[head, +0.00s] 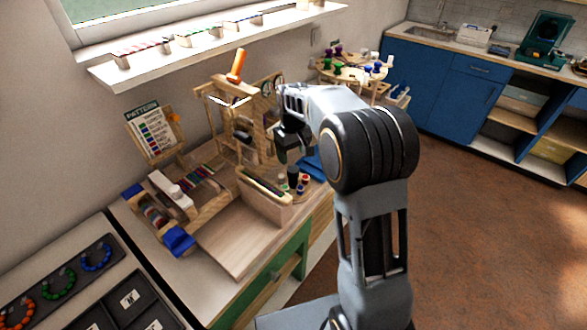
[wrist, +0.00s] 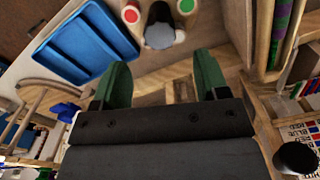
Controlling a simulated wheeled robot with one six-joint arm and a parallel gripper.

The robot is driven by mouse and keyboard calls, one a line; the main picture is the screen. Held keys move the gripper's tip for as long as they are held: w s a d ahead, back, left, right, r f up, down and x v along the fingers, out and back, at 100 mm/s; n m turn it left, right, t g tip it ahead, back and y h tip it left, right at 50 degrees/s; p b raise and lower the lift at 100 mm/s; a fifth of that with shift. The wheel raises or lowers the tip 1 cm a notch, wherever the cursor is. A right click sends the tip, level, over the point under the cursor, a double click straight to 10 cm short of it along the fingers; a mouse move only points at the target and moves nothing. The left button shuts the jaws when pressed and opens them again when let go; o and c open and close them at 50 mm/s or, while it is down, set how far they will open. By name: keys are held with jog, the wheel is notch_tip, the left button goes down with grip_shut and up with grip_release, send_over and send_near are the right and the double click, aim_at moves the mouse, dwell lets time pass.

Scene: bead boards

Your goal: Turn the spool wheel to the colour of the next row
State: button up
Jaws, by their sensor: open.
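A wooden frame with an orange handle (head: 236,66) stands behind my gripper. A blue tray (wrist: 85,45) and red (wrist: 130,14) and green (wrist: 186,6) round caps lie near the fingers. A wall shelf (head: 215,45) hangs above.

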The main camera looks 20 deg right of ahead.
aim_at(293, 169)
notch_tip(293, 169, down, 7)
jog(key=shift+r, duration=0.1)
dwell(0.3)
jog(key=shift+c, duration=0.3)
jog(key=c, duration=0.9)
jog(key=shift+o, duration=0.2)
